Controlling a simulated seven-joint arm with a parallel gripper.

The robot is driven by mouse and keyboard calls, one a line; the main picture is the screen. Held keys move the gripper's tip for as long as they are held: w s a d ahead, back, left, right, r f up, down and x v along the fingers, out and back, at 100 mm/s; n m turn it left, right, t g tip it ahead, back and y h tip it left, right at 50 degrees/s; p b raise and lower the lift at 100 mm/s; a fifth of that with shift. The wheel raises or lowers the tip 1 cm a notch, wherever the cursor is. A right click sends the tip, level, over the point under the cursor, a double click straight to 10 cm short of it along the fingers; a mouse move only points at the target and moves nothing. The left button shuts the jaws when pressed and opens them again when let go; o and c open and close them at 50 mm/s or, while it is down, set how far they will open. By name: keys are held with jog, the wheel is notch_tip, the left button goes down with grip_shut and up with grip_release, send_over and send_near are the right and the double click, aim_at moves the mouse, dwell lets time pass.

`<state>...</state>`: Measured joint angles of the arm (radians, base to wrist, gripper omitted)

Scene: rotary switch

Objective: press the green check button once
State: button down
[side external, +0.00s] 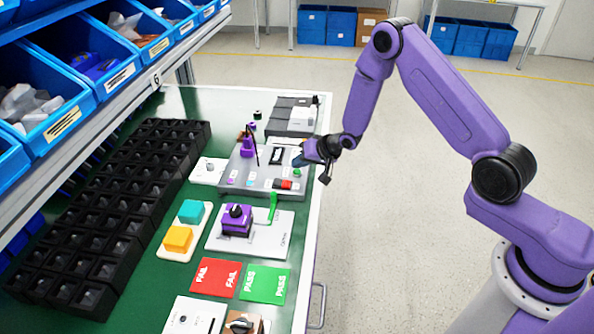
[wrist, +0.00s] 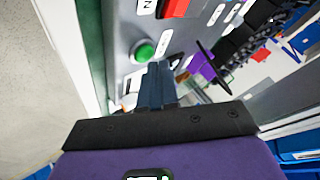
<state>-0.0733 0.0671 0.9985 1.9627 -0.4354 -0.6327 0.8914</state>
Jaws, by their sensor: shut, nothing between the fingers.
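The green round button (wrist: 144,50) stands on a grey panel (wrist: 122,22) in the wrist view. In the side external view the green button (side external: 297,172) shows small near the panel's right end. My gripper (wrist: 158,70) is shut and empty, with its fingertips close beside the button in the wrist view. Whether they touch it cannot be told. In the side external view my gripper (side external: 299,160) is over the right part of the panel, just behind the green button.
A red switch (side external: 284,184) sits close to the green button. A purple part with a dark upright rod (side external: 248,147) rises from the panel's left side. A purple rotary switch (side external: 237,219) stands in front. Black bins (side external: 110,220) fill the table's left. Open floor lies to the right.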

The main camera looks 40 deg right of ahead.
aim_at(300, 171)
jog(key=shift+r, duration=0.35)
jog(key=shift+r, duration=0.1)
jog(key=shift+r, duration=2.4)
